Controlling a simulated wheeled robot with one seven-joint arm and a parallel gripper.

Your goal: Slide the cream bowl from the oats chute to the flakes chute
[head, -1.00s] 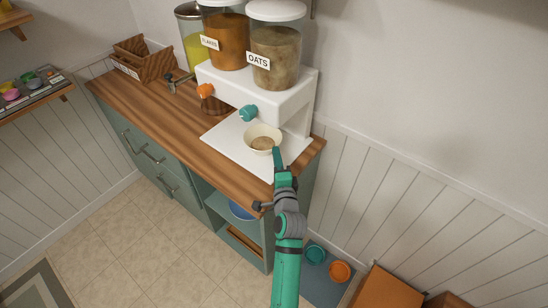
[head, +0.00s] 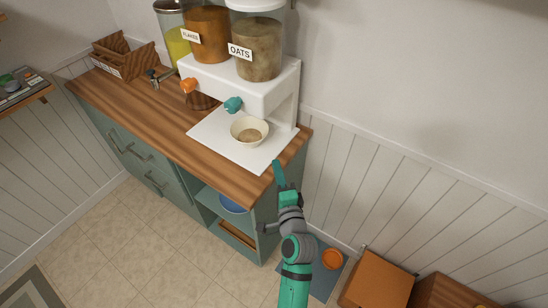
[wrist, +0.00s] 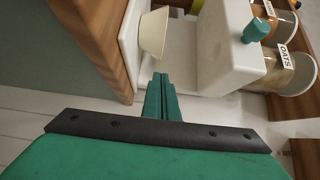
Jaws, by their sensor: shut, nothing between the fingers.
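The cream bowl (head: 249,131) stands upright on the white tray (head: 226,144) below the teal knob (head: 233,104) of the oats dispenser (head: 257,47). Something beige lies in the bowl. The flakes dispenser (head: 208,36), with an orange knob (head: 187,86), is to its left. My gripper (head: 280,178) is shut and empty at the counter's right end, apart from the bowl. In the wrist view, my shut fingers (wrist: 161,82) point toward the bowl (wrist: 153,34), with a gap between.
The panelled wall (head: 400,175) bounds the right.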

